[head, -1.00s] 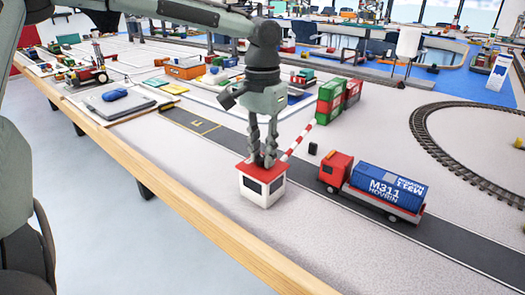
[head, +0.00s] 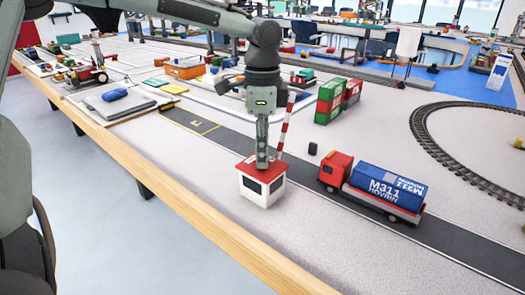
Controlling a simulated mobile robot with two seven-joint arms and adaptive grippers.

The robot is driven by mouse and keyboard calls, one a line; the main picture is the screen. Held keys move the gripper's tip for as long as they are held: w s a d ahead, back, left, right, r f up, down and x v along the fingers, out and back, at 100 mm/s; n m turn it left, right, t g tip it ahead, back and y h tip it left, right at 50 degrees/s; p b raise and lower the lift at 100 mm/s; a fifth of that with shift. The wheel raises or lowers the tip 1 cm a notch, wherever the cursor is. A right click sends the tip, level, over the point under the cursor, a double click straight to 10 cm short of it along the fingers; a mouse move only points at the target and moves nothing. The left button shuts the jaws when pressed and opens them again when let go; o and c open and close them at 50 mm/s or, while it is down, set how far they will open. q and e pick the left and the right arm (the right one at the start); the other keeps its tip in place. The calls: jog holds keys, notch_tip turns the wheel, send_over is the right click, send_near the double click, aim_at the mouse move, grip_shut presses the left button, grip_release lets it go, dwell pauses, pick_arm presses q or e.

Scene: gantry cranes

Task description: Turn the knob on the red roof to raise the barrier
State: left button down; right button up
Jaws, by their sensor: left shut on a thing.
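The booth with the red roof (head: 247,170) stands beside the road near the table's front edge. My left gripper (head: 262,164) points straight down onto the roof, shut on the knob, which its fingers hide. The red-and-white striped barrier (head: 286,125) stands nearly upright just behind and to the right of the gripper. A red truck (head: 336,170) with a blue container (head: 388,187) is on the road to the right of the booth. My right gripper is not in view.
Green and red containers (head: 330,103) are stacked behind the road. A small black block (head: 312,149) stands by the road near the truck. A curved rail track (head: 440,150) lies at the right. The wooden table edge (head: 190,205) runs along the front.

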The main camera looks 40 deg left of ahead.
pick_arm(q)
jog(key=shift+m, duration=1.3)
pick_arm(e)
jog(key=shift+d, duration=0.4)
pick_arm(q)
jog(key=shift+m, duration=0.3)
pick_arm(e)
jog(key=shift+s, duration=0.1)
pick_arm(q)
jog(key=c, duration=1.7)
grip_release()
jog(key=o, duration=0.4)
notch_tip(320, 180, up, 12)
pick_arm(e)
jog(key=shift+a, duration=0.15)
